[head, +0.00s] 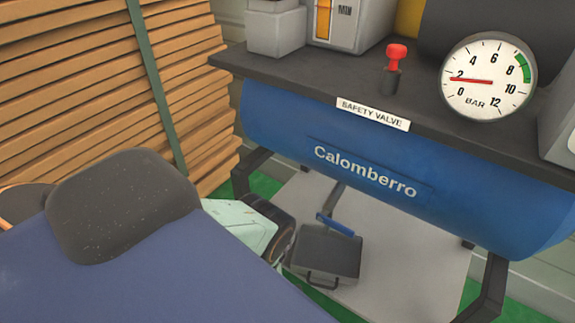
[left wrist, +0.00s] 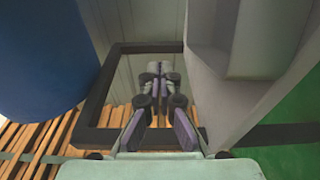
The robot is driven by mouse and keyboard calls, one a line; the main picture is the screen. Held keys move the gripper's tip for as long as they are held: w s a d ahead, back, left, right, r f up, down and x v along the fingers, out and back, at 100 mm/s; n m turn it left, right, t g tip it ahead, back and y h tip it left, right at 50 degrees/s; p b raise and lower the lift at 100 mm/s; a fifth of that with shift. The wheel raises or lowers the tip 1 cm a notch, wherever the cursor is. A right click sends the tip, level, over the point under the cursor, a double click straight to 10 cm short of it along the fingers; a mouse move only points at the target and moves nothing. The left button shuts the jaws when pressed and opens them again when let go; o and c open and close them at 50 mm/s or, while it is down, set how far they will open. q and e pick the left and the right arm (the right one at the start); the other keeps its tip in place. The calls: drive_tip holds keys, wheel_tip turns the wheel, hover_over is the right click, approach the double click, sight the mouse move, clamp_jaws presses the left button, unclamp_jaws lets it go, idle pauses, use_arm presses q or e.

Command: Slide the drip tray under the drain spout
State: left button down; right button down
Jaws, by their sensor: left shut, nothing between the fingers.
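The drip tray (head: 326,253) is a dark grey, shallow, box-like piece with a handle at its front. It sits on the pale floor plate under the blue tank. The drain spout (head: 335,218) is a dark pipe with a blue lever, hanging below the tank just behind and above the tray. My left arm's pale green link lies left of the tray in the head view; its fingers are not clear there. In the left wrist view my left gripper (left wrist: 160,70) is shut and empty, with purple finger pads. I cannot make out the tray or spout in that view. My right gripper is not in view.
The blue tank (head: 290,130) hangs under a dark shelf, on dark frame legs (head: 490,292). A red valve (head: 395,58) and a gauge (head: 488,78) stand on top. Stacked wooden slats (head: 80,80) are at left.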

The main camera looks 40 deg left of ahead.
use_arm(q)
wheel_tip(320, 180, up, 5)
idle(0.5)
